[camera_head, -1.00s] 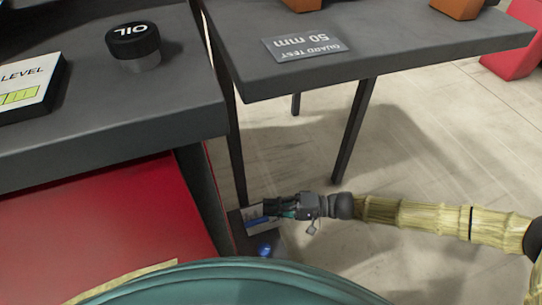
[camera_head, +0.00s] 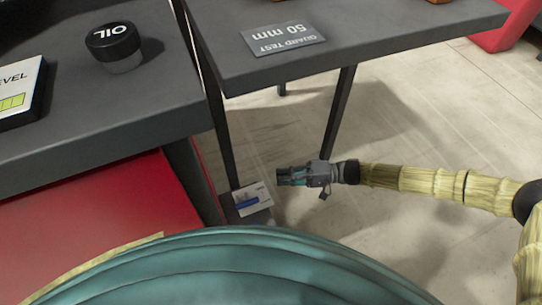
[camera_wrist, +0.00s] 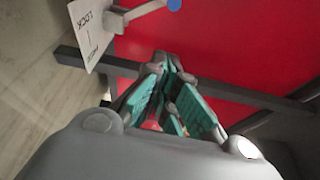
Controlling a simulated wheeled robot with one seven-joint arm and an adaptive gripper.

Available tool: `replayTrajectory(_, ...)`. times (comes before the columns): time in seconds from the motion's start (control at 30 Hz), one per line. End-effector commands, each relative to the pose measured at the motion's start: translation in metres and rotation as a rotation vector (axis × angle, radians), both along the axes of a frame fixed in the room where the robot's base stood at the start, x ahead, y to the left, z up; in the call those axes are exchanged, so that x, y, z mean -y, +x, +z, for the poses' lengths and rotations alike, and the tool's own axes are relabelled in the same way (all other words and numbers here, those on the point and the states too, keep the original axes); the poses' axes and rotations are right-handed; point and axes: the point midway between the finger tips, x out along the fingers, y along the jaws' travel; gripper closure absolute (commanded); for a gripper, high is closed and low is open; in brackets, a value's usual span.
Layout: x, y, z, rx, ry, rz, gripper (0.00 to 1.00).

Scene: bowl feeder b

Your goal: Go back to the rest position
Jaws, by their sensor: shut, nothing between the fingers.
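My gripper (camera_head: 281,177) is shut and empty in the head view. It hangs in the air over the floor, to the right of the dark table leg and a small white card. In the wrist view my gripper's teal-padded fingers (camera_wrist: 172,72) come together at their tips, with a red panel (camera_wrist: 225,45) behind them. My arm stretches to the right from the gripper.
A white card (camera_head: 252,199) with a blue bar sits low by the table leg; a lettered card (camera_wrist: 90,28) shows in the wrist view. An OIL cap (camera_head: 113,42) stands on the left bench (camera_head: 140,105). The right table (camera_head: 400,45) bears a GUARD TEST 50 mm plate (camera_head: 283,40).

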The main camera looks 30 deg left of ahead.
Motion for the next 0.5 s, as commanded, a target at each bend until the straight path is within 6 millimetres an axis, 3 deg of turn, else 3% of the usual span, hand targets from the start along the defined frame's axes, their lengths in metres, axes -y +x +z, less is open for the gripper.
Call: replayTrajectory(0.5,0.0101,0.0072,-0.0006,0.000,0.000,0.002,1.00)
